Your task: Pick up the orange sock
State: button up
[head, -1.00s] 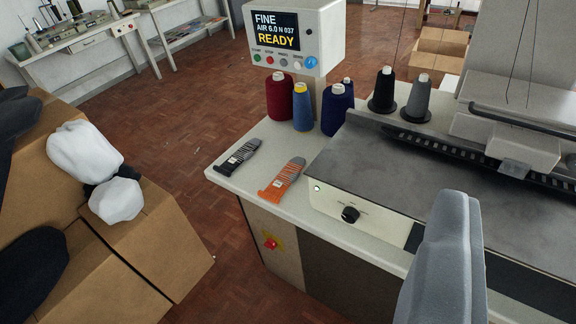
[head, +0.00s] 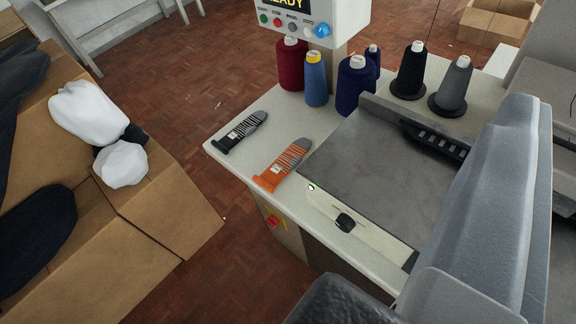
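The orange sock (head: 281,164) lies flat on the pale worktop, with an orange foot end and a grey striped end. A small pale label sits on it. It lies just left of the grey machine plate, apart from it. A black and grey striped sock (head: 240,132) lies to its left, also labelled. Nothing touches the orange sock. A grey part of my arm fills the right side of the view, and a dark part shows at the bottom edge. No gripper fingertips are in view.
Cones of red (head: 291,64), blue (head: 316,84) and dark blue (head: 354,88) yarn stand behind the socks, below the control box (head: 345,17). Cardboard boxes (head: 165,205) with white and dark bundles stand at left, across clear floor.

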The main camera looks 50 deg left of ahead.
jog(key=o, duration=0.5)
jog(key=shift+w+a+f+n, duration=0.3)
jog(key=shift+w+a+f, duration=0.1)
jog(key=shift+f, duration=0.1)
jog(key=shift+o, duration=0.3)
jog(key=w+a+f+n+g+h+p, duration=0.1)
jog(key=w+a+f+n, duration=0.3)
jog(key=f, duration=0.5)
jog(key=w+a+g+p, duration=0.1)
jog(key=w+a, duration=0.1)
jog(key=a, duration=0.1)
jog(key=shift+w+a+f+n+g+p, duration=0.3)
jog(key=shift+a+f+n+p, duration=0.1)
jog(key=n+p, duration=0.9)
jog(key=n, duration=2.1)
send_near(260, 185)
jog(key=shift+y, duration=0.3)
jog(key=b+x, duration=0.1)
jog(key=x, duration=0.1)
jog(key=b+x, duration=0.1)
jog(key=x, duration=0.2)
jog(key=b+x, duration=0.1)
jog(key=x, duration=0.2)
jog(key=shift+w+d+f, duration=0.1)
jog(key=shift+d+f, duration=0.05)
jog(key=shift+d, duration=0.15)
jog(key=shift+w+t, duration=0.3)
jog(key=shift+t, duration=0.1)
